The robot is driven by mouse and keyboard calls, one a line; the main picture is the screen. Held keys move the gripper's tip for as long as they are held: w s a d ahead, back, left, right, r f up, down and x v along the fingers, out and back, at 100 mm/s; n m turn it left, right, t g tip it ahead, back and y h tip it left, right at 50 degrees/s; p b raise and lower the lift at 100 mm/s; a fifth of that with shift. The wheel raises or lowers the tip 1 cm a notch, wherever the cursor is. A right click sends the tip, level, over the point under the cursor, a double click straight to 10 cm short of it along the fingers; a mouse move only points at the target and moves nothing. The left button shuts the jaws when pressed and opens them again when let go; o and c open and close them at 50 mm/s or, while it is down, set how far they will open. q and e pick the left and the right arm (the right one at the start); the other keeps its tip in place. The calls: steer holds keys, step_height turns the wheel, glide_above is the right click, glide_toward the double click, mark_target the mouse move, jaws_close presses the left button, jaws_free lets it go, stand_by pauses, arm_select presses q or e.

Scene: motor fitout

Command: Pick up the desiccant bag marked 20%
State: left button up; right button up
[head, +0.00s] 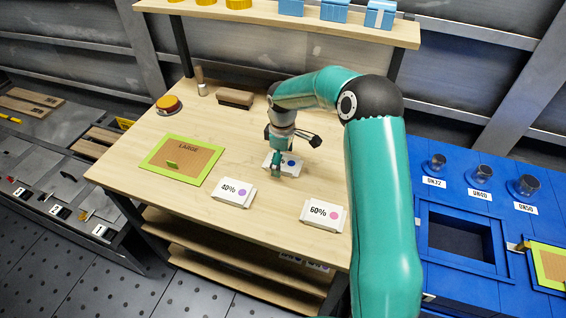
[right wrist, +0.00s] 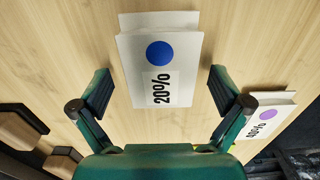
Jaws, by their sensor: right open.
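The desiccant bag marked 20% is a white packet with a blue dot; in the right wrist view the bag (right wrist: 160,60) lies between my open fingers. In the head view the bag (head: 291,166) lies on the wooden bench, partly hidden by my right gripper. My right gripper (head: 283,160) is above it, fingers spread on either side, not seen touching it; the gripper also shows in the right wrist view (right wrist: 160,92). Bags marked 40% with a purple dot (head: 233,191) and 60% with a pink dot (head: 323,214) lie nearer the bench's front edge. My left gripper is not in view.
The wooden bench (head: 150,180) carries a green-framed board marked LARGE (head: 152,165), a brush (head: 236,98) and a round orange-topped item (head: 168,104). A shelf (head: 290,20) with blue boxes and yellow items is above the back. A blue station (head: 480,215) stands at right.

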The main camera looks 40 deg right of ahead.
steer(key=shift+c, duration=0.3)
steer(key=c, duration=1.2)
steer(key=shift+r, duration=0.1)
steer(key=shift+c, duration=0.2)
